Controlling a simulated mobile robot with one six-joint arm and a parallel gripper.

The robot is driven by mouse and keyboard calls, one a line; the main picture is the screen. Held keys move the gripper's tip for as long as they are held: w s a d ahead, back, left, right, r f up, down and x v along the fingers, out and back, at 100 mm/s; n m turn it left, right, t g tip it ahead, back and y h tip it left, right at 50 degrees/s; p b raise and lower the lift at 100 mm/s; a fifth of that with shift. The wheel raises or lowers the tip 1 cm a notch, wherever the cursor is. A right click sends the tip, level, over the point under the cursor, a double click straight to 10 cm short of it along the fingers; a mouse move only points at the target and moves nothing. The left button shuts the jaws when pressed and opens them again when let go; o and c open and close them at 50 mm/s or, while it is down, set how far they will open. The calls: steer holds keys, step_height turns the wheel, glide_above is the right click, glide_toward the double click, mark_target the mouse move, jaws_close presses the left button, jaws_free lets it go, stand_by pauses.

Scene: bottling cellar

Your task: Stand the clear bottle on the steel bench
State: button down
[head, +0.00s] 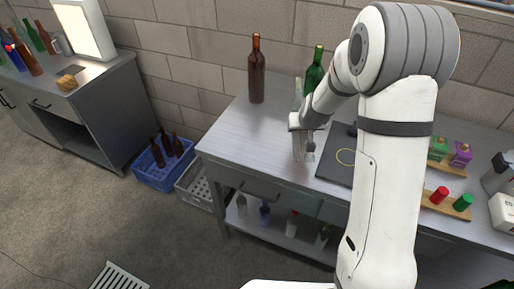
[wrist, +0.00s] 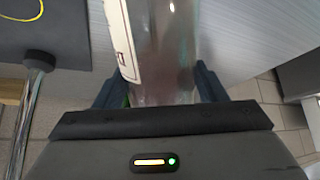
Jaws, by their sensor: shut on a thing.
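The clear bottle (wrist: 165,45), with a white label on one side, is between the two fingers of my gripper (wrist: 157,86) in the wrist view. The fingers are shut on it. In the head view my gripper (head: 303,140) is over the steel bench (head: 235,130), left of the dark mat. A pale, see-through shape (head: 299,150) there looks like part of the held bottle. My arm and gripper hide much of it. I cannot tell whether its base touches the bench top.
A brown bottle (head: 257,72) and a green bottle (head: 314,70) stand at the bench's back. The dark mat (head: 338,166) with a yellow ring lies right of my gripper. Wooden racks (head: 446,205) are farther right. The bench's left front is clear. A blue crate (head: 160,172) stands on the floor.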

steer(key=shift+w+a+t, duration=0.2)
steer(key=shift+w+t, duration=0.1)
steer(key=w+a+r+n+t+y+b, duration=0.35)
steer(key=a+r+t+y+b, duration=0.35)
steer(key=a+r+t+b, duration=0.5)
step_height(320, 180, down, 11)
steer(key=s+a+g+b, duration=0.1)
steer(key=g+b, duration=0.1)
steer(key=g, duration=0.1)
steer(key=shift+a, duration=0.25)
steer(key=shift+f+b, duration=0.1)
steer(key=shift+b, duration=0.25)
steer(key=shift+c, duration=1.4)
jaws_free()
steer(key=shift+s+f, duration=0.1)
